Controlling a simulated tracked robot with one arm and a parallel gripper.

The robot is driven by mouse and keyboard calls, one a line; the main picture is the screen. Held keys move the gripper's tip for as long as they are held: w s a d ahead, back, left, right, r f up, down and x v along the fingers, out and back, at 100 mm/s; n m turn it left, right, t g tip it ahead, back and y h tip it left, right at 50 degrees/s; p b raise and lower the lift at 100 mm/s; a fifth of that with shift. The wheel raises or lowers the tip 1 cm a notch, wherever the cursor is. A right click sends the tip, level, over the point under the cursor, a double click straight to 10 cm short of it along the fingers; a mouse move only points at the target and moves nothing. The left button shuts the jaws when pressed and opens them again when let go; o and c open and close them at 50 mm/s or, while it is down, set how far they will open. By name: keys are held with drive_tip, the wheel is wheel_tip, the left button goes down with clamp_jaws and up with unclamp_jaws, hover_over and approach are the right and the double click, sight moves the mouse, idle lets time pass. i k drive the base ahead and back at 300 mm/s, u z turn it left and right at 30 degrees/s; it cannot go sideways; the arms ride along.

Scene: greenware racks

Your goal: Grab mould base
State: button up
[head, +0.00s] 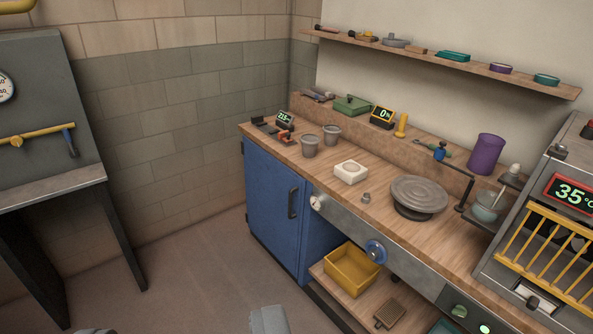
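A small white block with a round hollow in its top (351,173), which looks like the mould base, sits on the wooden worktop, left of a grey round turntable (419,195). Its top and near sides show, and nothing covers it. My gripper (184,325) shows only as two grey fingertips at the bottom edge of the head view, set wide apart with only floor between them. It is open and empty, well short of the bench and the white block.
A purple cylinder (486,154) stands farther right. A yellow bin (352,270) sits on the lower shelf. A yellow-barred unit (548,258) bounds the right. Floor before the blue cabinet (274,213) is clear.

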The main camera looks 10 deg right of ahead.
sight(350, 172)
drive_tip(key=u, duration=0.35)
drive_tip(key=i, duration=3.4)
drive_tip(key=z, duration=1.9)
